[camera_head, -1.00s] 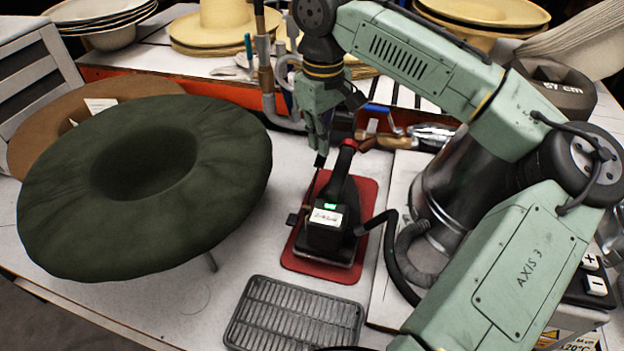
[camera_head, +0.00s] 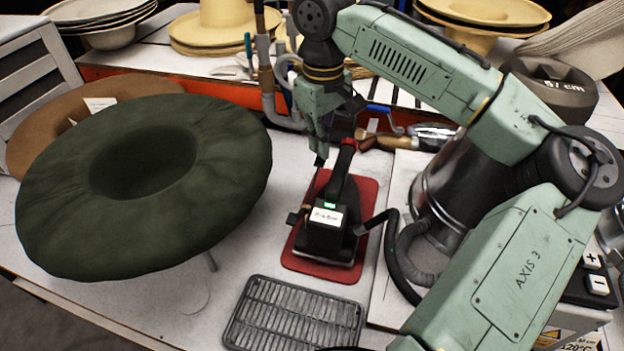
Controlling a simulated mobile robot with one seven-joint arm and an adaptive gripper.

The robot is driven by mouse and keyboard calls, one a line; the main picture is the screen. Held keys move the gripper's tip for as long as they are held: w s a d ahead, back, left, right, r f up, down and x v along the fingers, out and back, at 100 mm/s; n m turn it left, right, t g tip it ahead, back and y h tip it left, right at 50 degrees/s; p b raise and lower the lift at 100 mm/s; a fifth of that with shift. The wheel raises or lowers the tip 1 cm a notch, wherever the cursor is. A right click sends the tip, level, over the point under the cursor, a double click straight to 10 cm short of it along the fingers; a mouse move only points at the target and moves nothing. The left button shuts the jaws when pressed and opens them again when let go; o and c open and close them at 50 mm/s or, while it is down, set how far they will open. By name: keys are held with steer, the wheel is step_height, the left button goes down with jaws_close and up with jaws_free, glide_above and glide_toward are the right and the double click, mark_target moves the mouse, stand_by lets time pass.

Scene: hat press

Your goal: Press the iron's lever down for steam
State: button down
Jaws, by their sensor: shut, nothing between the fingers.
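The black iron (camera_head: 333,232) stands on a red mat (camera_head: 367,196) in the middle of the table. It has a lit green display and a white label on its near end. A small dark piece sticks out at its left side; I cannot tell for sure whether that is the lever (camera_head: 293,217). My green gripper (camera_head: 320,161) points down just beyond the iron's far end, a little left of its red-tipped handle. Its dark fingertips are shut and empty. They look close to the handle, but I cannot tell whether they touch it.
A large dark green hat (camera_head: 225,165) on a stand fills the left side. A metal grid rack (camera_head: 293,315) lies in front of the mat. A dark hose runs from the iron to the right.

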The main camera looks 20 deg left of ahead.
steer(key=shift+f+b, duration=0.55)
steer(key=shift+f, duration=0.85)
step_height(320, 180, up, 5)
steer(key=p, duration=0.5)
steer(key=shift+r, duration=1.05)
